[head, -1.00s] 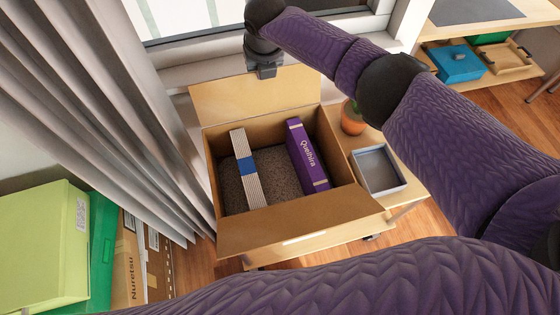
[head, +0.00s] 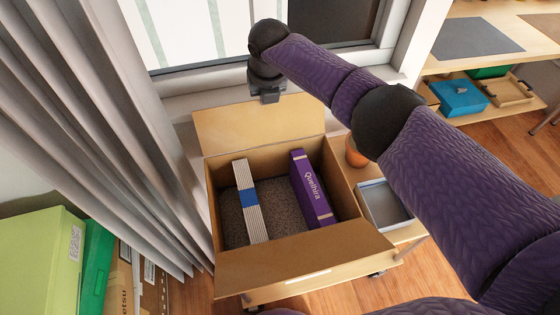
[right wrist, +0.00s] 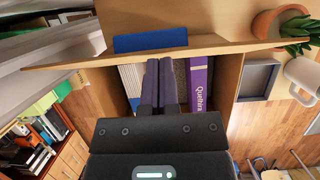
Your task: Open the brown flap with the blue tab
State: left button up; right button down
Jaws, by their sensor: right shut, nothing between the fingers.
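The brown cardboard box (head: 225,267) is open at the top. Its far brown flap (head: 230,128) stands up and leans back from the far wall; the blue tab does not show in the head view. In the right wrist view the blue tab (right wrist: 150,40) sits at a brown flap's edge (right wrist: 220,47), just beyond my fingertips. My right gripper (head: 268,95) is shut and empty at the far flap's upper edge; its closed fingers (right wrist: 158,66) also show in the wrist view. Whether they touch the flap I cannot tell. My left gripper is out of view.
Inside the box are a purple book (head: 311,187) and a pale striped one with a blue band (head: 242,177). A plant pot (head: 356,152) and grey tray (head: 384,204) stand close on the right. A curtain (head: 110,120) hangs left, a window behind. A mug (right wrist: 303,75) shows in the wrist view.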

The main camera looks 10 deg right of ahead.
jog(key=shift+w+p+v, duration=0.25)
jog(key=shift+p+v, duration=0.4)
jog(key=shift+v, duration=0.4)
jog(key=p+v, duration=0.3)
jog(key=v, duration=0.6)
jog(key=shift+s, duration=0.2)
